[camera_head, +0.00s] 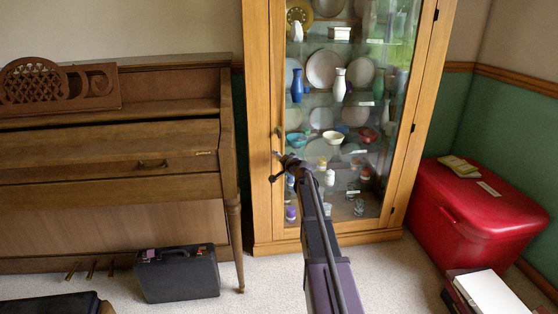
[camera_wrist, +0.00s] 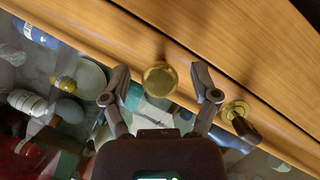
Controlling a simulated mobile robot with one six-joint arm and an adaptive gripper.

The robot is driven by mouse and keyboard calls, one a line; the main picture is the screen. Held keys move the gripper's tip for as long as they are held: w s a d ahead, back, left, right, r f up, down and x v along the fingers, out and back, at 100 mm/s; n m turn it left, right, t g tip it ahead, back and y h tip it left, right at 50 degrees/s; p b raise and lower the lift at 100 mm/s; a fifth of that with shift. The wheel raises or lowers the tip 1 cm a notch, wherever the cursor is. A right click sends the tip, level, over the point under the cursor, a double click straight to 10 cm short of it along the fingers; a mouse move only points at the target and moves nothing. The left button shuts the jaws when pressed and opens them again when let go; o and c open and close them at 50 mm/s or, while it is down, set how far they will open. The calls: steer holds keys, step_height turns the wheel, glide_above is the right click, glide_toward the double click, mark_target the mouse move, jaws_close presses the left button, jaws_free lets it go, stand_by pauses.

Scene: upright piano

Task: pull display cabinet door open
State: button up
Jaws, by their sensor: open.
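The display cabinet (camera_head: 262,120) is tall, with a pale wooden frame. Its glass door (camera_head: 345,105) looks closed, with dark hinges along the right side. A brass door handle (camera_head: 279,132) sits on the door's left stile. My gripper (camera_head: 287,165) is at the handle's lower part, hiding some of it. In the wrist view my gripper (camera_wrist: 160,76) is open, with a round brass handle part (camera_wrist: 160,79) between its spread fingertips. A second brass mount (camera_wrist: 235,110) with a dark post is just outside the right finger. I cannot tell whether either finger touches the brass.
Plates, vases and bowls stand on shelves behind the glass. An upright piano (camera_head: 110,190) is on the left, with a black case (camera_head: 177,275) on the carpet before it. A red chest (camera_head: 478,210) stands right of the cabinet, near white papers (camera_head: 492,292). Carpet before the cabinet is mostly clear.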

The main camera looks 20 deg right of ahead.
jaws_close()
steer(key=shift+a, duration=0.1)
steer(key=shift+s, duration=0.15)
